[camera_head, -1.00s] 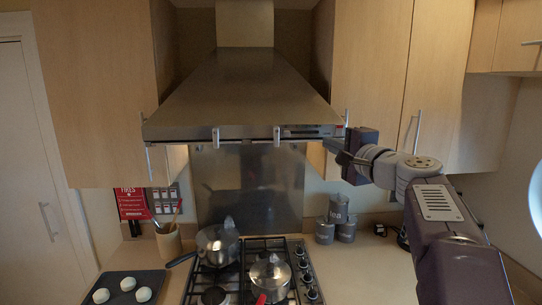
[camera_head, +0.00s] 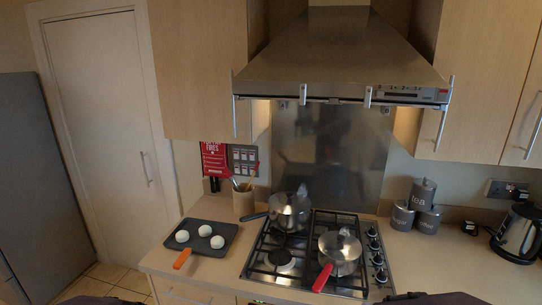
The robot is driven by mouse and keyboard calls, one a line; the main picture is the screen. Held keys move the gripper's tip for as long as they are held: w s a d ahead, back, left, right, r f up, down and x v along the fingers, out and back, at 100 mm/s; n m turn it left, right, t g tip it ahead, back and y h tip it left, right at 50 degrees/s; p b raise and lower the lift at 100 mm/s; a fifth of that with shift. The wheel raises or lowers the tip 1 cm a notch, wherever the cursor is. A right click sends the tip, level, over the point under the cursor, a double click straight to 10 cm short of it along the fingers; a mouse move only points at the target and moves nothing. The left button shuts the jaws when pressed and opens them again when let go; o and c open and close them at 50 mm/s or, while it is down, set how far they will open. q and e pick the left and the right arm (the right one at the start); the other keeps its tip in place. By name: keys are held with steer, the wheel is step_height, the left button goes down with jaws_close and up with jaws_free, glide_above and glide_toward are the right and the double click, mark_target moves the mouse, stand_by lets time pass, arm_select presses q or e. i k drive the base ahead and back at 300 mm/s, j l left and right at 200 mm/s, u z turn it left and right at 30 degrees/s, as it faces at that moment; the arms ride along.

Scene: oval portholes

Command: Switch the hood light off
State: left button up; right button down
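The metal range hood (camera_head: 335,60) hangs over the hob, between wooden cupboards. Its control strip (camera_head: 405,92), with small buttons and a red mark at its right end, is on the right part of the front edge. Nothing touches the strip. The lamps under the hood are hidden. Warm bright patches show on the wall below both hood ends, but I cannot tell whether the light is on. Neither gripper is in view; only dark parts of my arms show at the bottom edge.
The gas hob (camera_head: 305,255) holds two pots, one with a red handle (camera_head: 322,278). A dark tray (camera_head: 212,226) with white round items lies left. Grey canisters (camera_head: 403,216) and a kettle (camera_head: 517,232) stand right. The space before the hood is clear.

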mark_target(442, 94)
steer(key=z, duration=0.75)
